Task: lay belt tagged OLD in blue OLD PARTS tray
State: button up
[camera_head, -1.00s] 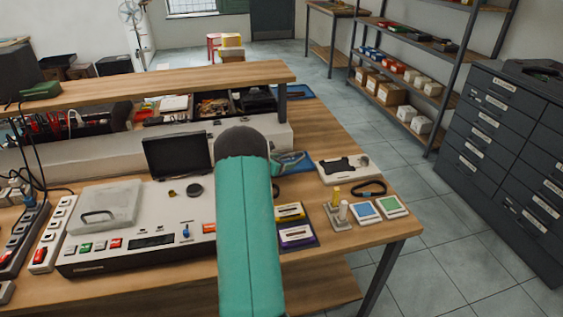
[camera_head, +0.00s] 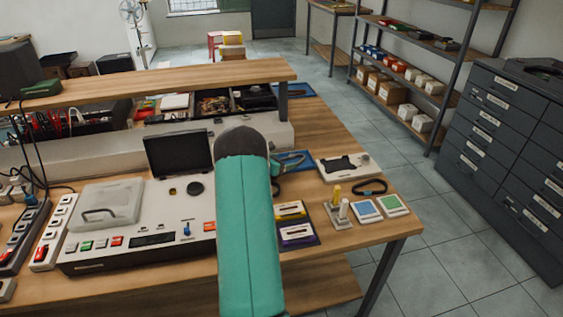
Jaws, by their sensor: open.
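A small dark loop (camera_head: 370,187), which looks like a belt, lies on the wooden bench top near its right edge. No OLD tag can be read on it. Part of another dark curved piece (camera_head: 276,189) shows just right of my teal arm, which hides the rest. A blue tray-like edge (camera_head: 304,90) shows at the back of the bench, beyond the raised shelf. A blue-framed item (camera_head: 292,161) lies closer, right of my arm's dark end. No lettering is legible on either. My gripper is not visible; my arm covers the middle of the view.
Cassettes (camera_head: 296,232), small bottles (camera_head: 342,210), blue and green pads (camera_head: 366,209) and a white plate (camera_head: 348,167) crowd the right. Grey drawers (camera_head: 500,150) stand across clear floor.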

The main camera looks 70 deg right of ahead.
jog(key=shift+s+a, duration=0.1)
jog(key=shift+s, duration=0.3)
jog(key=v, duration=0.8)
jog(key=r+v, duration=0.1)
jog(key=v, duration=0.3)
jog(key=shift+w, duration=0.3)
jog(key=shift+r, duration=0.1)
